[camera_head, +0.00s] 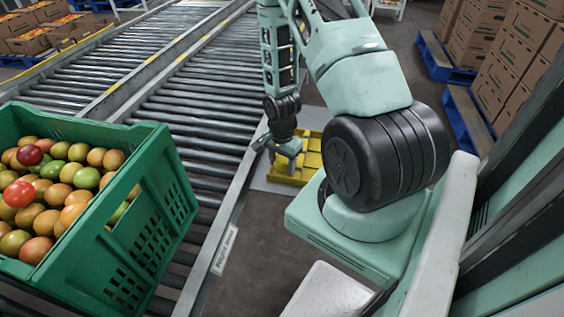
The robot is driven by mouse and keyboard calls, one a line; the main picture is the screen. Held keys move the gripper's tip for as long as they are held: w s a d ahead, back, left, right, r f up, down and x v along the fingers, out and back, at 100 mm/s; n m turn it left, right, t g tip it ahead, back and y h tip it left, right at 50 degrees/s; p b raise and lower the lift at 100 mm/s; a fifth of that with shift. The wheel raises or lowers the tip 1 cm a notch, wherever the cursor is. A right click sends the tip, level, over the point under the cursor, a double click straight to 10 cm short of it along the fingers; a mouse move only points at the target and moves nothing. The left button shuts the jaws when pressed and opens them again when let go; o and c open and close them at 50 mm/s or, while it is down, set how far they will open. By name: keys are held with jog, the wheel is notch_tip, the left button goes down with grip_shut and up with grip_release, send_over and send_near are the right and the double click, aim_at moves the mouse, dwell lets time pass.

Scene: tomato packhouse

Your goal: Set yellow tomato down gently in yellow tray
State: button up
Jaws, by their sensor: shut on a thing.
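The yellow tray (314,143) sits low on a pale surface beside the conveyor, right of the picture's middle. My arm reaches down to it, and my gripper (280,153) is at the tray's left part, in front of it from this view. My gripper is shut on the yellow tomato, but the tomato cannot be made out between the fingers. I cannot tell whether it touches the tray floor. My arm hides part of the tray's right side.
A green crate (150,215) full of red, orange and green tomatoes stands on the roller conveyor (195,115) at left. The conveyor's side rail (225,205) runs close beside my gripper. Cardboard boxes (480,45) on blue pallets (470,115) stand at the back right.

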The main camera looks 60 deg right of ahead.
jog(key=shift+f+b, duration=0.3)
jog(key=shift+f, duration=0.25)
jog(key=o, duration=0.8)
jog(key=c, duration=0.3)
notch_tip(320, 180, up, 7)
jog(key=p, duration=0.6)
dwell(0.7)
